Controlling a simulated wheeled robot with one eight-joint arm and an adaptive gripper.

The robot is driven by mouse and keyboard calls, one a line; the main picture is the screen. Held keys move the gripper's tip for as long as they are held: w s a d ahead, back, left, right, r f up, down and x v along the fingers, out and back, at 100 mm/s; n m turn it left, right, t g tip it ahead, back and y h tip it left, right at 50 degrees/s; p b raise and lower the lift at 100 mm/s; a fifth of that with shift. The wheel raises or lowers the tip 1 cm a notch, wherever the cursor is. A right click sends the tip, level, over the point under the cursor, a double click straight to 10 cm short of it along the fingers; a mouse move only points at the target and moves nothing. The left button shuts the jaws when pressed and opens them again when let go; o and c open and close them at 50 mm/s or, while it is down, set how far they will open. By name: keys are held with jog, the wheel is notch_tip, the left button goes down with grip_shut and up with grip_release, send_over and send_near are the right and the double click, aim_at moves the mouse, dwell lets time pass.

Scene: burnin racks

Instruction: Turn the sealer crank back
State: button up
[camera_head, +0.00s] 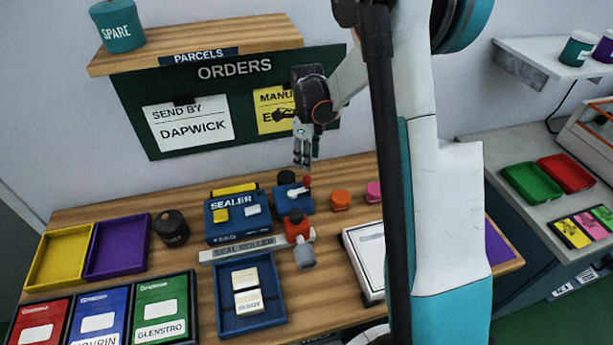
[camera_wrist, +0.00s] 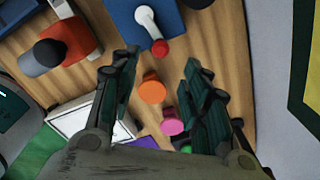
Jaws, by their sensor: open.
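The blue sealer (camera_head: 237,222) stands on the wooden bench. A small blue block at its right carries the crank, a pale arm (camera_wrist: 147,20) with a red knob (camera_head: 307,181); in the wrist view the red knob (camera_wrist: 160,47) lies between and just beyond my fingertips. My gripper (camera_head: 303,163) hangs above the crank, pointing down, with its fingers apart and empty. In the wrist view my fingers (camera_wrist: 161,62) frame the bench and an orange stamp-like piece. I see no contact with the crank.
Orange (camera_head: 340,198) and pink (camera_head: 374,192) pieces stand right of the crank. A red block with a grey cylinder (camera_head: 304,257) sits in front of it. A blue tray (camera_head: 276,318), a white-topped box (camera_head: 364,259) and the orders board (camera_head: 240,142) are nearby.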

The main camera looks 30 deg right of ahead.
aim_at(307, 177)
notch_tip(307, 177, down, 9)
jog(key=shift+r+b, duration=0.1)
jog(key=shift+b, duration=0.7)
jog(key=shift+c, duration=0.4)
grip_shut()
